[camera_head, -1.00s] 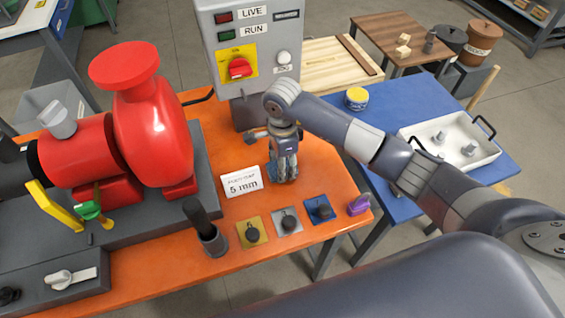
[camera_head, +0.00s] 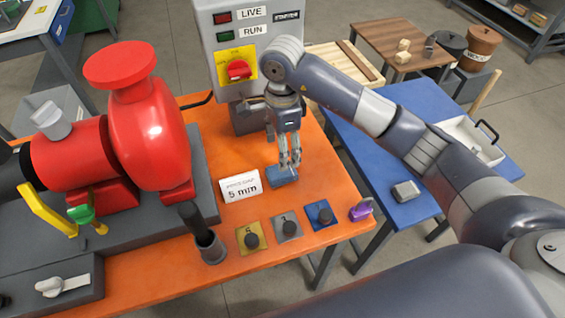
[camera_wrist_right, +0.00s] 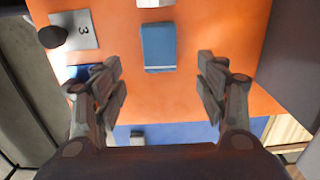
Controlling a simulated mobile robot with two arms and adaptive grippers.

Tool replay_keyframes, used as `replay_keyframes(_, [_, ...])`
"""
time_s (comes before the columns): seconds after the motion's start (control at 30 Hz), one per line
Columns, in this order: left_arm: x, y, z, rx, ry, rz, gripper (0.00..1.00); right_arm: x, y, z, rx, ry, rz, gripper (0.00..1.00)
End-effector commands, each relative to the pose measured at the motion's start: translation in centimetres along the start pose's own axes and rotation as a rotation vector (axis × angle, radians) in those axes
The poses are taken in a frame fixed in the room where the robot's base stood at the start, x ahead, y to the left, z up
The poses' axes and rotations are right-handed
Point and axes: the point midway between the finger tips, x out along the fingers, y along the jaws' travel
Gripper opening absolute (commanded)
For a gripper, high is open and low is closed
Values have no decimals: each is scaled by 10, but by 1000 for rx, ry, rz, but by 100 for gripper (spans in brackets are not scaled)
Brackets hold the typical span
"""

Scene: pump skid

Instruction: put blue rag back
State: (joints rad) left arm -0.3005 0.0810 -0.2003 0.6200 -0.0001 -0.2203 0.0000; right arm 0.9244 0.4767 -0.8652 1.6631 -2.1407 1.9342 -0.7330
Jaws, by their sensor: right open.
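The blue rag (camera_head: 282,176) is a small flat blue block shape. It lies on the orange table, behind the numbered plates and right of the white "5 mm" sign. In the right wrist view the rag (camera_wrist_right: 158,47) lies flat between the lines of the two fingers, beyond their tips. My right gripper (camera_head: 290,162) points down just above the rag, fingers apart and empty. The wrist view shows the right gripper (camera_wrist_right: 163,82) wide open, with orange table between the fingertips. My left gripper is out of view.
The "5 mm" sign (camera_head: 240,186) stands left of the rag. Plates with black knobs (camera_head: 286,226) and a purple item (camera_head: 361,210) line the front edge. The red pump (camera_head: 150,130) and grey switch box (camera_head: 240,50) stand nearby. A blue table (camera_head: 360,165) with a white tray (camera_head: 470,137) is right.

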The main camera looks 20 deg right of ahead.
Motion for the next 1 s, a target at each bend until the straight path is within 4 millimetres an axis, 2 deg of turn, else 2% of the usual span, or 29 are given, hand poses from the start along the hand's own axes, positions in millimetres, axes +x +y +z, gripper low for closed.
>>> replay_keyframes(0.13, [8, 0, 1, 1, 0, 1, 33, -21, -1, 0, 0, 0, -3, 66])
replay_keyframes(0.3, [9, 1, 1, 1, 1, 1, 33, -33, 0, 0, 0, 0, 0, 66])
replay_keyframes(0.8, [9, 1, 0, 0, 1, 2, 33, -34, 0, 0, 0, 0, 0, 66])
replay_keyframes(0.87, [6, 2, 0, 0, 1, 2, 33, -37, 0, 0, 1, 0, 0, 66])
replay_keyframes(1.0, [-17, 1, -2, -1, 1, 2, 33, -61, 0, 0, 1, 0, 0, 66])
